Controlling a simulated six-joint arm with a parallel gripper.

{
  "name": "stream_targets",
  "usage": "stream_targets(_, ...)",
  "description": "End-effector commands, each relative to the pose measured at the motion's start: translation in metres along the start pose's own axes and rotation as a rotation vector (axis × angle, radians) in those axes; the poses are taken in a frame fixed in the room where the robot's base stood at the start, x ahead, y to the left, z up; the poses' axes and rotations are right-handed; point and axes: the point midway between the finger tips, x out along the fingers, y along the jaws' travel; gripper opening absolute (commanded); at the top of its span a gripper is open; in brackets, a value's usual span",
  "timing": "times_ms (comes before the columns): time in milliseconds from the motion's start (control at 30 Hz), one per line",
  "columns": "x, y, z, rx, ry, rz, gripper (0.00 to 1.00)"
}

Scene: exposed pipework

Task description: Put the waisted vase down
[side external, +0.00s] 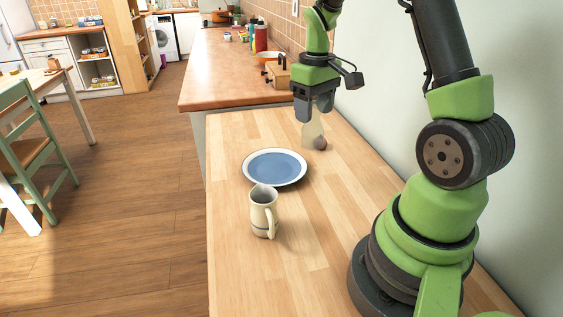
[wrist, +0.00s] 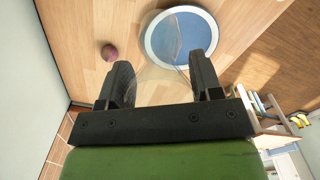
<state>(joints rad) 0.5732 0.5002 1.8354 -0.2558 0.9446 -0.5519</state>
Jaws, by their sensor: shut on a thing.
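The waisted vase (side external: 312,130) is clear, faintly yellowish glass and hangs below my gripper (side external: 314,108) in the side view. My gripper is shut on it; in the wrist view the vase shows faintly between the fingers (wrist: 159,68), its outline (wrist: 160,86) hard to make out. The vase looks roughly upright over the far part of the wooden table (side external: 235,135). I cannot tell whether its base touches the table or is a little above it.
A small dark purple round thing (side external: 320,143) lies close by the vase; it also shows in the wrist view (wrist: 109,52). A blue plate with a white rim (side external: 274,167) and a cream mug (side external: 263,212) stand nearer. Bare table lies right of the plate. A wall runs along the right.

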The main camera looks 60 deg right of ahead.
Motion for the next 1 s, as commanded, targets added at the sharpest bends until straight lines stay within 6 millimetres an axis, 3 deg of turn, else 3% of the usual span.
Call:
stream_targets(33, 0.0, -0.003, -0.017, -0.007, 0.002, 0.0, 0.18)
stream_targets(200, -0.001, -0.015, -0.059, -0.012, 0.001, 0.001, 0.18)
stream_targets(400, -0.002, -0.027, -0.085, -0.01, 0.004, -0.001, 0.18)
stream_targets(533, 0.004, -0.031, -0.091, -0.01, 0.001, -0.003, 0.18)
stream_targets(800, 0.052, -0.032, -0.091, -0.008, 0.0, -0.004, 0.18)
stream_targets(1000, 0.074, -0.032, -0.092, -0.008, 0.002, -0.003, 0.18)
